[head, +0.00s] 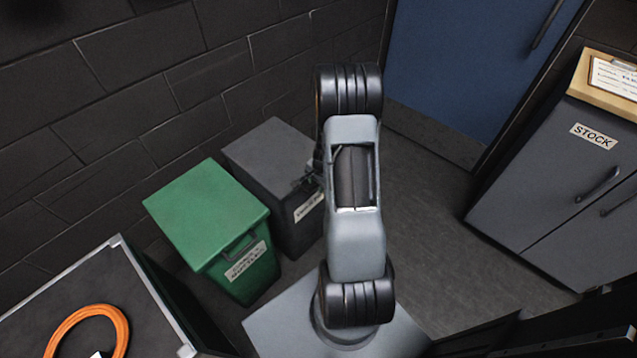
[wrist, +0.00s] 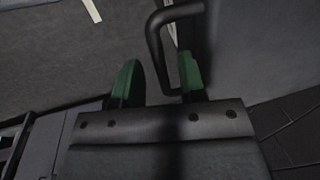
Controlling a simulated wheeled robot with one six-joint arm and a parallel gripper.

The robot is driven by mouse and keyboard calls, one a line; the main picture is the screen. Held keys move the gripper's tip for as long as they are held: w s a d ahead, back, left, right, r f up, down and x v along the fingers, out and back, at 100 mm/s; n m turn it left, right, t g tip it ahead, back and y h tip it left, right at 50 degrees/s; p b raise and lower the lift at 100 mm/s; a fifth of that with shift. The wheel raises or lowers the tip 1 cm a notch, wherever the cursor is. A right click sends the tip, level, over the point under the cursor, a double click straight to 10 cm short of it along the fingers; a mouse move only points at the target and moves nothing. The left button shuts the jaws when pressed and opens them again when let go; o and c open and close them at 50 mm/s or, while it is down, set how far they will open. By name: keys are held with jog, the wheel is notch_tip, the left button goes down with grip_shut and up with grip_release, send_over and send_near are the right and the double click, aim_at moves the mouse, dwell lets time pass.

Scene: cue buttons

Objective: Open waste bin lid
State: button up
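Two lidded bins stand by the brick wall in the head view: a green bin (head: 207,213) and a dark grey bin (head: 268,157) to its right. Both have a pale front label, too small to read surely. My gripper (head: 308,183) is at the front lid edge of the grey bin, partly hidden behind my arm. In the wrist view my gripper (wrist: 160,78) has its two green-tipped fingers apart. A black bar handle (wrist: 157,52) reaches between the fingers, closer to the right one. I cannot tell whether it touches. The grey lid looks closed.
A dark table (head: 60,300) with an orange cable ring (head: 85,318) is at the lower left. A grey cabinet (head: 545,185) marked STOCK is at the right, and a blue door (head: 460,70) is behind. The floor (head: 425,215) between is clear.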

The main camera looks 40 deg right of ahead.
grip_shut()
dwell(0.3)
